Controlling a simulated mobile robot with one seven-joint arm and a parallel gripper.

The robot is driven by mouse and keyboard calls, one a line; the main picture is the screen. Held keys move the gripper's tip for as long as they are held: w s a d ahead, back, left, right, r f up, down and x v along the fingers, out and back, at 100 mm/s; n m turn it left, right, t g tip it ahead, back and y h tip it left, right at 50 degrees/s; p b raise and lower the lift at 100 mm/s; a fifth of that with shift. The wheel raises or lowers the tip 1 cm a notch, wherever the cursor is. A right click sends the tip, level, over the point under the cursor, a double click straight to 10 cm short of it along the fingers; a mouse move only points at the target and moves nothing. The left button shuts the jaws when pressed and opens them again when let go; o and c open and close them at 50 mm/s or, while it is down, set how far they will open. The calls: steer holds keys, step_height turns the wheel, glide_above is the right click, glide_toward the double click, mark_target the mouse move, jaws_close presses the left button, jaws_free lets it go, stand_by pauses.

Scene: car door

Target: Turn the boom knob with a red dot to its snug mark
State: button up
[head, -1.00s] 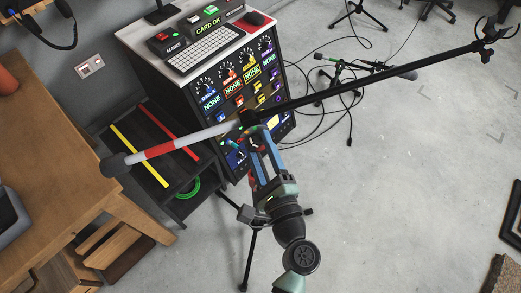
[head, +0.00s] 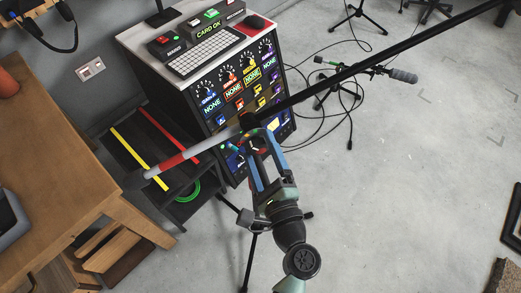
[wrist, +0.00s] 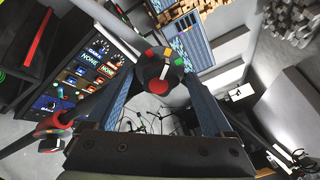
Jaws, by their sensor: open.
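The boom knob (wrist: 160,75) is dark, with a red dot (wrist: 158,87) on its near face. Coloured marks sit around its rim, and a white line lies near the orange and green ones. My gripper (head: 264,138) is open, its blue fingers on either side of the knob; I cannot tell whether they touch it. The boom (head: 350,74) is a long black pole on a stand, with a red and white rear part (head: 172,162). It slants up to the right and leaves the head view. The snug mark's label is not readable.
The rack with lit panels (head: 205,90) stands close behind the boom. A wooden table (head: 60,150) is at left. Cables and a microphone (head: 403,75) lie right; open floor is beyond.

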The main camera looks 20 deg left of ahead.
steer(key=b+v, duration=0.1)
steer(key=v, duration=1.2)
steer(key=shift+b, duration=0.4)
steer(key=shift+w, duration=0.1)
steer(key=w+r+n+t+h+p, duration=0.2)
steer(key=w+r+n, duration=0.5)
steer(key=r, duration=0.5)
steer(key=w+r+n+t+h+p, duration=0.15)
steer(key=w+r+n, duration=0.5)
steer(key=r, duration=0.65)
steer(key=s+d+r+n+t+h, duration=0.1)
steer(key=s+r+t+h, duration=0.1)
steer(key=r, duration=0.9)
steer(key=s+d+r+n+t+h+p, duration=0.1)
steer(key=s+d+r+t+h, duration=0.1)
steer(key=r, duration=0.9)
steer(key=s+d+r+n+t+h, duration=0.1)
steer(key=s+r+t+h, duration=0.3)
steer(key=r, duration=0.7)
steer(key=shift+d+t+p, duration=0.15)
steer(key=shift+t+p, duration=0.15)
steer(key=shift+t, duration=0.75)
steer(key=shift+w+n, duration=0.1)
steer(key=shift+n, duration=0.15)
